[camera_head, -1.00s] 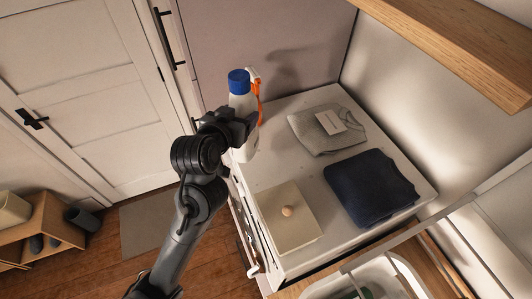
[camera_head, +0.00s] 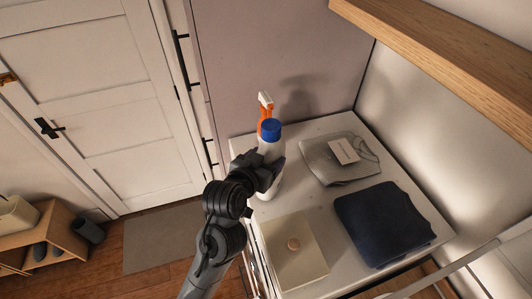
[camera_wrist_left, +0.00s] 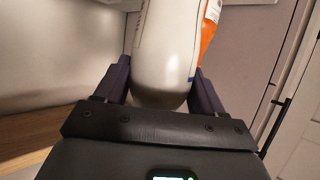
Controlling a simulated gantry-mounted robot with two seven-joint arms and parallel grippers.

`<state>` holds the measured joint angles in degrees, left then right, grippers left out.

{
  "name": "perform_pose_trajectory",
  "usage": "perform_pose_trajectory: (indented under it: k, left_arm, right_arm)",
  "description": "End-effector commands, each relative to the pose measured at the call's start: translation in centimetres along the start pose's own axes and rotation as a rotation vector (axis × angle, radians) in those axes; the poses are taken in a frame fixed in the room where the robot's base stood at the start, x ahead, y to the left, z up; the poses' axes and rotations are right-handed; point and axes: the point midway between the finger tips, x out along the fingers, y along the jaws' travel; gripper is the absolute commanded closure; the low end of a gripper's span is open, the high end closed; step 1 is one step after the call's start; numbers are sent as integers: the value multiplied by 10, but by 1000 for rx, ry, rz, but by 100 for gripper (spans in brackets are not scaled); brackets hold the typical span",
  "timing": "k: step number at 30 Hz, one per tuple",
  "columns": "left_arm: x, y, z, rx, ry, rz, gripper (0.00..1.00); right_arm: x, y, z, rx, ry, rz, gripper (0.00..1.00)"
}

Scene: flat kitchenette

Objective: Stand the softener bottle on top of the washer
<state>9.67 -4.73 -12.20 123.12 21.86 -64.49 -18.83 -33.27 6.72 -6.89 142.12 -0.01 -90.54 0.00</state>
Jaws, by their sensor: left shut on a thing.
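The softener bottle (camera_head: 268,151) is white with a blue cap. It stands upright, or nearly so, over the left part of the white washer top (camera_head: 310,205). My left gripper (camera_head: 266,174) is shut around the bottle's lower body. In the left wrist view the bottle (camera_wrist_left: 168,50) sits between both fingers, and its rounded base shows. I cannot tell whether the base touches the washer top. My right gripper is not in view.
A grey folded garment (camera_head: 325,165), a navy folded cloth (camera_head: 382,222) and a cream lidded box (camera_head: 285,262) lie on the top. A wooden shelf (camera_head: 450,50) overhangs at upper right.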

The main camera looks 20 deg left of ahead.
Motion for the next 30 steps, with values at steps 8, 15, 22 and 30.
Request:
perform_pose_trajectory:
  k: [8, 15, 22, 30]
  left_arm:
    - [3, 0, 6, 1, 11, 0, 100]
    - [3, 0, 7, 1, 11, 0, 100]
    - [5, 0, 12, 0, 2, 0, 11]
    - [5, 0, 12, 0, 2, 0, 5]
  right_arm:
    - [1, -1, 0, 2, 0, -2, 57]
    - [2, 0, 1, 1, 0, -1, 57]
    - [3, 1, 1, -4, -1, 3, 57]
    - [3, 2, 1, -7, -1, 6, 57]
